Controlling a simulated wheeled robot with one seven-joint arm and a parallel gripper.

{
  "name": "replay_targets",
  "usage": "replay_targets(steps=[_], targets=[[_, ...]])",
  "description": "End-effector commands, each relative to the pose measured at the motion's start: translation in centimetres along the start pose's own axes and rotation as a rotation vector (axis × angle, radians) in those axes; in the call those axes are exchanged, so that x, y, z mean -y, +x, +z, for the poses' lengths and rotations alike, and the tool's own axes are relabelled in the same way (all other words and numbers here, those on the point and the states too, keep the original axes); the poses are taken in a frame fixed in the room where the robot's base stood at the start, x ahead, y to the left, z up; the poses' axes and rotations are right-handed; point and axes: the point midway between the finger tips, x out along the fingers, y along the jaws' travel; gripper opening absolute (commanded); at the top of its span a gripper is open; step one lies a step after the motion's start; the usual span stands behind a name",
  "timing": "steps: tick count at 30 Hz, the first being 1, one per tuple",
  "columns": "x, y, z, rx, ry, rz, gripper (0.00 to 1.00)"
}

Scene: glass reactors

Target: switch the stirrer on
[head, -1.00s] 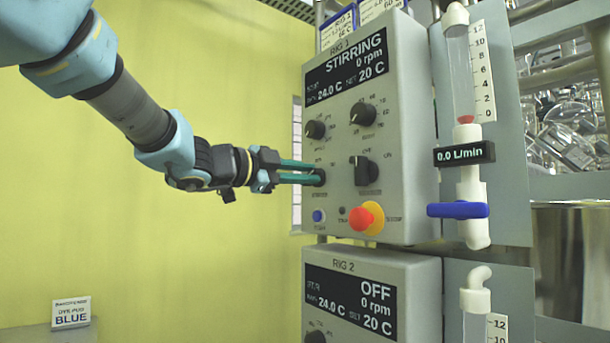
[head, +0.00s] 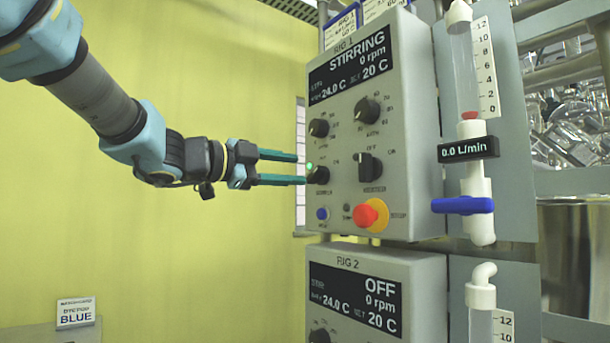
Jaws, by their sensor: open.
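The RIG 1 control box (head: 402,185) stands right of centre. Its display (head: 348,66) reads STIRRING, 0 rpm, 24.0 C and SET 20 C. Other black knobs (head: 367,110) are on the panel.
A red stop button (head: 367,215) on a yellow ring and a blue button (head: 322,214) are below. The RIG 2 box (head: 420,285) underneath reads OFF. A flow tube with a blue valve handle (head: 462,205) stands right. The yellow wall side is free.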

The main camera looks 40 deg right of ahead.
Motion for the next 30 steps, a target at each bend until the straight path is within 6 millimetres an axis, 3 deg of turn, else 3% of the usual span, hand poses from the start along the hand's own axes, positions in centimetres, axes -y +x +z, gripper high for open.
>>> replay_targets(steps=[3, 10, 30], targets=[[-0.1, -2.5, 0.1, 0.003, 0.002, -0.002, 0.51], [-0.1, -5.3, 0.1, 0.002, -0.001, -0.001, 0.51], [0.1, -5.9, 0.3, 0.009, -0.007, -0.006, 0.51]])
